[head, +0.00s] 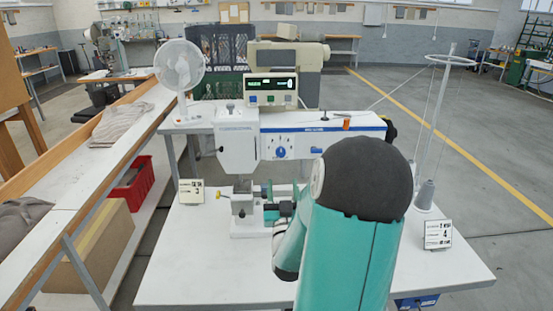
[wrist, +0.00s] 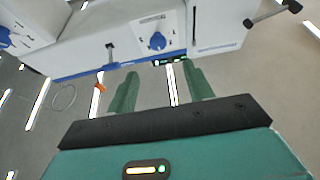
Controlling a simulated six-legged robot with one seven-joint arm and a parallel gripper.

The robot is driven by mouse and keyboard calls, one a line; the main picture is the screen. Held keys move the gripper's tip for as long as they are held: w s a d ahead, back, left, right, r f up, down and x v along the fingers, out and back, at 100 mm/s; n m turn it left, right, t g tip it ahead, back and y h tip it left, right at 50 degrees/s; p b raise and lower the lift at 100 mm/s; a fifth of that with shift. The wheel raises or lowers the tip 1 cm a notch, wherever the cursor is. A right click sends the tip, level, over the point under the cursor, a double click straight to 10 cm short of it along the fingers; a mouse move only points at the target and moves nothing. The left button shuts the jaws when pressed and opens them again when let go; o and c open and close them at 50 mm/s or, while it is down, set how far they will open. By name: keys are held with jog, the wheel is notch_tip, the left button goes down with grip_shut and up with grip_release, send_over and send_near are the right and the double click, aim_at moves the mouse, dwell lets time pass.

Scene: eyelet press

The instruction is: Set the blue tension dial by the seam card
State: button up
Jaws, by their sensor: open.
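The blue tension dial (head: 281,152) is on the white front of the machine, with marks around it. In the wrist view the dial (wrist: 157,41) appears just beyond and between my fingertips, apart from them. My gripper (wrist: 160,75) is open and empty, its two green fingers spread. In the head view my arm hides most of the gripper. I cannot tell which is the seam card.
A display box (head: 271,90) with green digits sits on the machine. A small metal press (head: 244,208) stands below the head. A thread cone (head: 425,195) and stand are at the right. A white fan (head: 180,66) stands at the left. The table front is mostly clear.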

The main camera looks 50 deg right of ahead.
aim_at(281, 153)
jog(key=x, duration=1.1)
jog(key=shift+s, duration=0.1)
jog(key=shift+d, duration=0.1)
jog(key=c, duration=1)
